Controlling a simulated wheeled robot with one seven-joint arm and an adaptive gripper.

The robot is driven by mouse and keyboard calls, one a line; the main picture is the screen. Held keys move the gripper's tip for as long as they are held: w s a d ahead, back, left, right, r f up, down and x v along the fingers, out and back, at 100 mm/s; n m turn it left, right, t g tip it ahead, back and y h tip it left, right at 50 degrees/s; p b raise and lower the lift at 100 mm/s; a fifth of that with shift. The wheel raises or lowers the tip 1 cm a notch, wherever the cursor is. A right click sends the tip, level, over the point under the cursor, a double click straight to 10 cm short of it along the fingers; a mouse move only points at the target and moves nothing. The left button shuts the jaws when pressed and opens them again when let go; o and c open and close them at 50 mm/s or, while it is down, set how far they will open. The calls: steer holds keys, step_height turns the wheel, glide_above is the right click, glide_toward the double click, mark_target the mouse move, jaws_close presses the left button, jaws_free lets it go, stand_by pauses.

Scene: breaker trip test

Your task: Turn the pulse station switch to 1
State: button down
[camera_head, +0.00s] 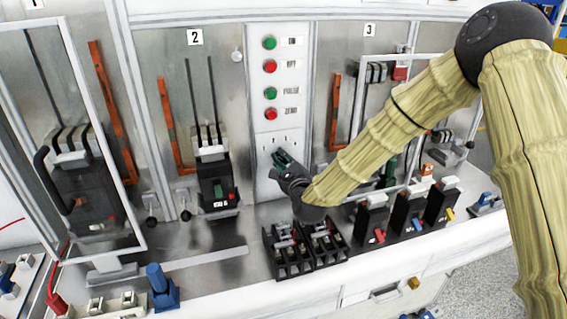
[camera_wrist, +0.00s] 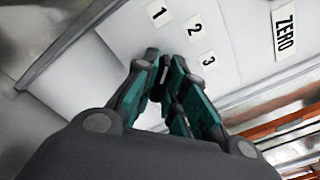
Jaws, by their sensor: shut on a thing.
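The pulse station panel (camera_head: 265,125) is the pale narrow panel between bays 2 and 3, with green and red buttons in a column. The labels 1 (camera_wrist: 157,13), 2 (camera_wrist: 194,25) and 3 (camera_wrist: 208,59) show in the wrist view around my fingertips. My gripper (camera_wrist: 168,66) is shut on the switch (camera_wrist: 164,77), a small dark piece between the green-padded fingers. Most of the switch is hidden by the fingers, and which number it points to cannot be told. In the head view my gripper (camera_head: 282,158) is against the lower panel, hiding the switch.
Black breaker blocks (camera_head: 290,262) stand on the bench just below my gripper. Several breakers with coloured levers (camera_head: 407,215) stand to the right, under my arm. An open-framed door (camera_head: 340,120) is at bay 3. A black breaker (camera_head: 217,185) is left of the panel.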

steer(key=shift+r, duration=0.1)
steer(key=shift+r+n+b, duration=0.1)
steer(key=shift+n+b, duration=0.4)
steer(key=shift+n, duration=0.4)
steer(key=shift+w+n+b, duration=0.1)
steer(key=shift+n+b, duration=0.25)
steer(key=shift+n, duration=0.25)
steer(key=c, duration=1.4)
jaws_free()
steer(key=shift+d, duration=0.1)
